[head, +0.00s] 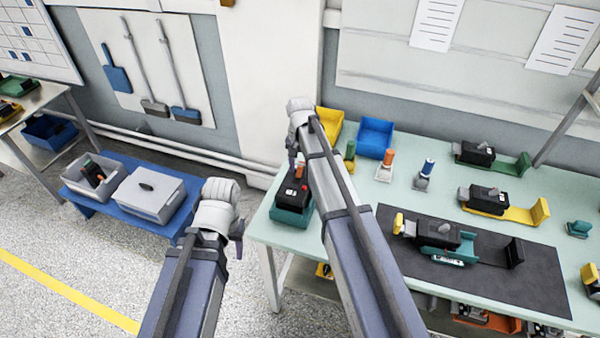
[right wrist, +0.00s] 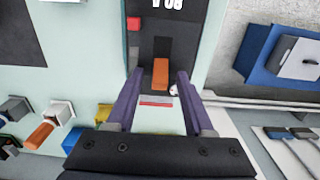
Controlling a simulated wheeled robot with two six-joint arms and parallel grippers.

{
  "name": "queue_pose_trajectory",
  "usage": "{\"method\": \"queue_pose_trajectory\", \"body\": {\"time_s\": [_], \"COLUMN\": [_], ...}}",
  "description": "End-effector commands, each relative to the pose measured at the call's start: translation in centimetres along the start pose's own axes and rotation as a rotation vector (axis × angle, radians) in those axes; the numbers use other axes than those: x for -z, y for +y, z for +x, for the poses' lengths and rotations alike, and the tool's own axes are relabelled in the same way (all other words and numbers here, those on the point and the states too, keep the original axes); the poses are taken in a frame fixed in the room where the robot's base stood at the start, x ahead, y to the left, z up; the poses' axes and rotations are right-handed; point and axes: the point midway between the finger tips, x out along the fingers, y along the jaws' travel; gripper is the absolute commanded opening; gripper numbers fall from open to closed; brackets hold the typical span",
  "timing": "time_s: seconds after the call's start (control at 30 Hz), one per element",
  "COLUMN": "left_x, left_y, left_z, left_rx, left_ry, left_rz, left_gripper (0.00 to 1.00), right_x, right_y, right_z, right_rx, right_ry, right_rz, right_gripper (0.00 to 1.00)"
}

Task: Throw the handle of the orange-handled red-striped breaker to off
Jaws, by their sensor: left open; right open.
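The red-striped breaker is a black unit on a teal base (head: 291,217) at the near-left corner of the bench in the head view. In the right wrist view its orange handle (right wrist: 160,72) lies between my right gripper's fingers, with a red-striped white label (right wrist: 157,101) below it. My right gripper (right wrist: 158,80) is open, one purple finger on each side of the handle; I cannot tell whether they touch it. In the head view my right arm hides part of this area. My left gripper (head: 237,240) is open and empty, left of the bench over the floor.
An upright orange-handled device (head: 386,160) and a blue-handled one (head: 424,172) stand farther right. Yellow (head: 328,122) and blue (head: 375,136) bins are behind. A dark mat (head: 530,285) carries another device. A low blue table (head: 150,218) with grey bins is left.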

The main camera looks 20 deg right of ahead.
Motion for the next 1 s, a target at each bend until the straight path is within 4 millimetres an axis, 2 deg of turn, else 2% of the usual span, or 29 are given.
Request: {"method": "queue_pose_trajectory", "body": {"time_s": [0.27, 0.73, 1.0], "left_x": [0.0, 0.0, 0.0], "left_y": [0.01, 0.0, 0.01], "left_z": [0.06, 0.07, 0.07], "left_rx": [0.0, 0.0, 0.0], "left_ry": [0.0, 0.0, 0.0], "left_rz": [0.0, 0.0, 0.0], "left_gripper": [0.5, 0.5, 0.5], "right_x": [0.0, 0.0, 0.0], "right_y": [0.0, 0.0, 0.01], "right_z": [0.06, 0.07, 0.07], "right_rx": [0.0, 0.0, 0.0], "right_ry": [0.0, 0.0, 0.0], "right_rz": [0.0, 0.0, 0.0], "right_gripper": [0.51, 0.0, 0.0]}}
